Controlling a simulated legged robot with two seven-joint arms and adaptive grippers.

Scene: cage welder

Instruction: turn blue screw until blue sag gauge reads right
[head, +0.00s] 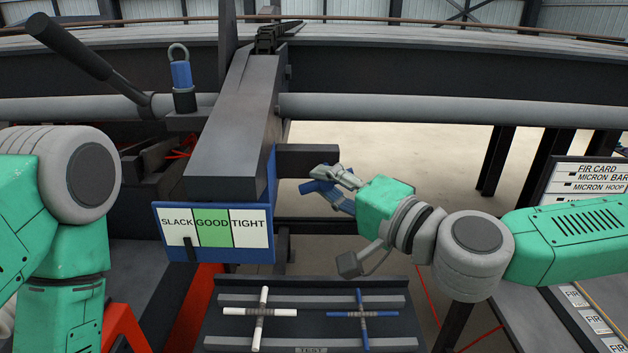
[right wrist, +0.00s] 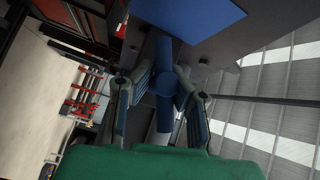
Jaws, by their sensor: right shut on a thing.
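The blue sag gauge (head: 203,254) faces me in the head view, with SLACK, GOOD and TIGHT zones. Its dark pointer (head: 188,243) stands in the white SLACK zone, left of the green GOOD zone. The blue screw (head: 322,188) is right of the gauge and partly hidden by my right gripper (head: 340,178). In the right wrist view the screw's blue bar and round hub (right wrist: 166,86) lie between the two fingers of my right gripper (right wrist: 163,92), which is shut on it. My left arm shows at the left, but its gripper is out of view.
A tray (head: 307,297) below the gauge holds a white cross (head: 262,312) and a blue cross (head: 361,314). A blue shackle-topped piece (head: 181,73) and a dark lever (head: 85,50) are at upper left. A FIR CARD board (head: 590,180) stands at the right.

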